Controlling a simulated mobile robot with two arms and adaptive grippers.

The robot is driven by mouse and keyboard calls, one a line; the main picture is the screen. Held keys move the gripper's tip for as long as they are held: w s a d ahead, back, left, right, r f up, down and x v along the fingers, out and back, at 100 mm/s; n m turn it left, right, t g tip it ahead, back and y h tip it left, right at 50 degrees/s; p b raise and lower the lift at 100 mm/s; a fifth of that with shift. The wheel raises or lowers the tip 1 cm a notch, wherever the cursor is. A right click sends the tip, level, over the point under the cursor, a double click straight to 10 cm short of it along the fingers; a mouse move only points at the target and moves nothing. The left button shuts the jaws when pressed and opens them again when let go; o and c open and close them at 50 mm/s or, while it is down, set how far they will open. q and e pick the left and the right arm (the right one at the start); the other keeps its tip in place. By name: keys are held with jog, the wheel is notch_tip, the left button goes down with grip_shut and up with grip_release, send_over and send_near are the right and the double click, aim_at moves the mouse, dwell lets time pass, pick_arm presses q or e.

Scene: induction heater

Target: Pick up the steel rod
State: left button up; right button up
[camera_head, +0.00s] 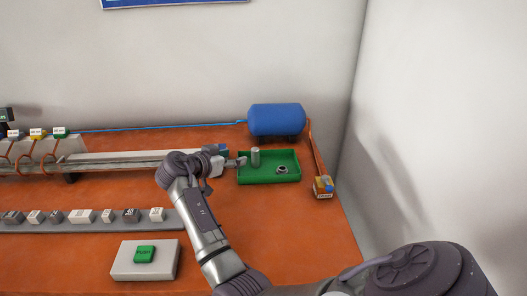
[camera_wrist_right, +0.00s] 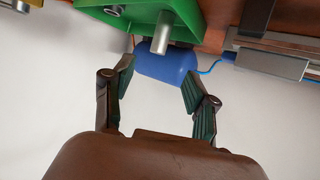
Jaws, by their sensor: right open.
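The steel rod (camera_head: 255,157) is a short grey cylinder standing upright in the green tray (camera_head: 289,179). In the wrist view the rod (camera_wrist_right: 166,30) shows ahead of the fingers, near the top of the picture. My right gripper (camera_head: 241,161) is just left of the rod, at the tray's left edge. In the wrist view this gripper (camera_wrist_right: 158,82) is open, with nothing between its fingers. The rod is outside the fingers. My left gripper is not in view.
A small dark ring-shaped part (camera_head: 282,170) lies in the tray. A blue tank (camera_head: 277,119) stands behind it. A long rail (camera_head: 120,158) lies left; labelled blocks (camera_head: 82,216) and a green push button (camera_head: 144,254) are nearer.

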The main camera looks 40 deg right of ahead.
aim_at(253, 153)
jog(key=x, duration=0.4)
jog(key=shift+d+p, duration=0.3)
jog(key=p+x, duration=0.1)
jog(key=x, duration=0.6)
jog(key=shift+d+f, duration=0.25)
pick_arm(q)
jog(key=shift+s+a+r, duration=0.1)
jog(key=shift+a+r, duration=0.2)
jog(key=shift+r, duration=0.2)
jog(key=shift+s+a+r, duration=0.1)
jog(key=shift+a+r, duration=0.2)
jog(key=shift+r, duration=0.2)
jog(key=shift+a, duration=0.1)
pick_arm(e)
jog(key=shift+c, duration=0.2)
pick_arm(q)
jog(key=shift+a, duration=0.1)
pick_arm(e)
jog(key=shift+r, duration=0.15)
grip_shut()
